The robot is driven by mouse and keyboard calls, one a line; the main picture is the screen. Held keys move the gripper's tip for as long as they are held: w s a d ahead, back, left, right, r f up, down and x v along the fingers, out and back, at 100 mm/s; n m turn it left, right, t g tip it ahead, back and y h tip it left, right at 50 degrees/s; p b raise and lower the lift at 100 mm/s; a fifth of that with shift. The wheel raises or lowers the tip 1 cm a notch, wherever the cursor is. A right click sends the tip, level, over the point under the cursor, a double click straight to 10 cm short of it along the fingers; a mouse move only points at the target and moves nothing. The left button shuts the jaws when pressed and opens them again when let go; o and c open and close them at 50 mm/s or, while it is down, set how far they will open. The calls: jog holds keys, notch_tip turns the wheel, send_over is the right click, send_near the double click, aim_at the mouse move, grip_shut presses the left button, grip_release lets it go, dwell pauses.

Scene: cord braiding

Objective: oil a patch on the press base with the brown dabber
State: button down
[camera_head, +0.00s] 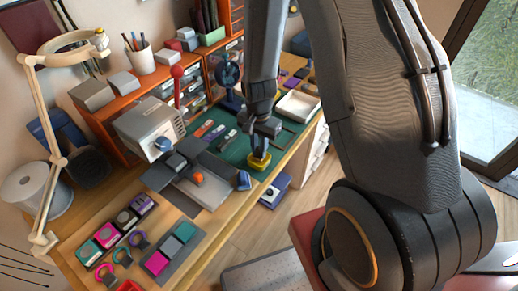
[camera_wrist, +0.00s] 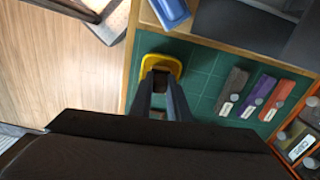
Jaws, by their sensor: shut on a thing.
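My gripper (camera_head: 260,150) is low over the front edge of the green mat. In the wrist view its fingers (camera_wrist: 161,92) are shut on a small brown piece, the brown dabber (camera_wrist: 160,78), mostly hidden between them. A yellow dish (camera_wrist: 163,62) lies around or just under the dabber; I cannot tell whether they touch. The yellow dish also shows below my gripper in the head view (camera_head: 259,163). The grey press (camera_head: 148,124) with a red-knobbed lever stands to the left.
Orange, purple and grey strips (camera_wrist: 269,101) lie on the green mat beside the dish. A blue block (camera_head: 243,180) sits between the press base and the table edge. A white tray (camera_head: 297,106) is at the right. Coloured pads (camera_head: 158,262) lie at the front left.

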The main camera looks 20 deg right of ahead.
jog(key=shift+r+p, duration=2.6)
jog(key=shift+r, duration=0.85)
